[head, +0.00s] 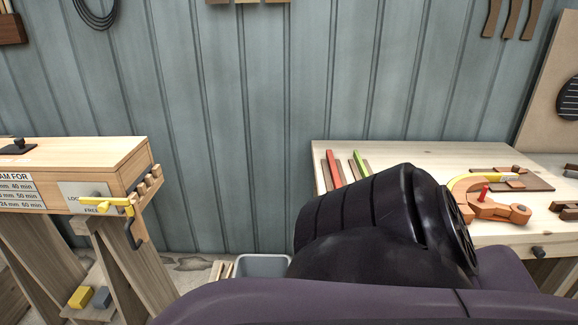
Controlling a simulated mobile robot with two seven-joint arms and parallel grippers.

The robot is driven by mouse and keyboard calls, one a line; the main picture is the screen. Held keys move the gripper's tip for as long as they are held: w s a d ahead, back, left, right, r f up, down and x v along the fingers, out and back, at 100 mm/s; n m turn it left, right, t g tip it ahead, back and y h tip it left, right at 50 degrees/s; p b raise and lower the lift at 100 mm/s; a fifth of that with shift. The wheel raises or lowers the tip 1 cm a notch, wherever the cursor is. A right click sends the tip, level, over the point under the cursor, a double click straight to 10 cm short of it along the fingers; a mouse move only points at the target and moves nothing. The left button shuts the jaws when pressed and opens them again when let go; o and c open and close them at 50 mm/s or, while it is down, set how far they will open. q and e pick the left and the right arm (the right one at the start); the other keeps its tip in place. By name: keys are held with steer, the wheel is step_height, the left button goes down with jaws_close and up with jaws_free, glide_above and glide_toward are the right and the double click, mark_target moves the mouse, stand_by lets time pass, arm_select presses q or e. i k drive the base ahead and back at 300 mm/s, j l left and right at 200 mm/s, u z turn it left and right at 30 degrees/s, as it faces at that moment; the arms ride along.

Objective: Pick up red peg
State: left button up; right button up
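A small upright red peg (484,192) stands at the orange curved wooden piece (490,208) on the workbench at the right. I cannot tell whether it sits in a hole or only on the surface. A longer red strip (334,167) lies near the bench's left end, beside a green strip (361,163). My black arm link covers the middle front of the bench and hides part of its top. Neither of my grippers shows in the head view.
The pale workbench (400,152) stands against a grey-blue plank wall. At the left is a wooden steam box (80,155) on trestles, with a yellow lever (108,203) at its end. A grey bin (262,266) stands low between them.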

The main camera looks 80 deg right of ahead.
mark_target(485, 189)
steer(key=k+z, duration=0.1)
steer(key=z, duration=3.05)
